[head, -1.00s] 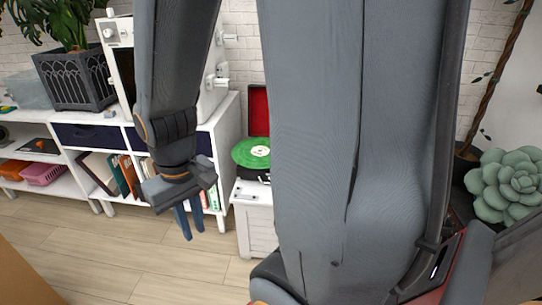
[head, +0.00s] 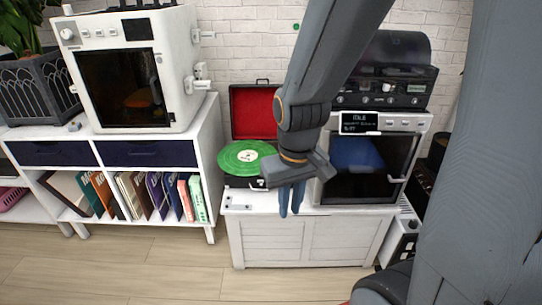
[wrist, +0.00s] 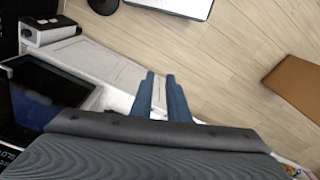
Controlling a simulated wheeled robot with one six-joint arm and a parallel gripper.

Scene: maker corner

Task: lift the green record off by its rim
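The green record (head: 246,157) lies flat on the turntable of an open record player (head: 254,125) with a red-lined lid. The player stands at the left end of a low white cabinet. My gripper (head: 291,212) points down in front of the cabinet, to the right of the record and apart from it. Its two blue fingers show a narrow gap with nothing between them. In the wrist view my gripper (wrist: 160,76) also has its fingers apart and empty. The record is not seen in the wrist view. My gripper's body overlaps the player's right side in the head view.
The white cabinet (head: 300,240) bears a machine with a dark glass door (head: 367,190) at its right. A shelf (head: 214,130) with folders and a white printer-like machine (head: 130,70) stands at the left. The wooden floor in front is clear.

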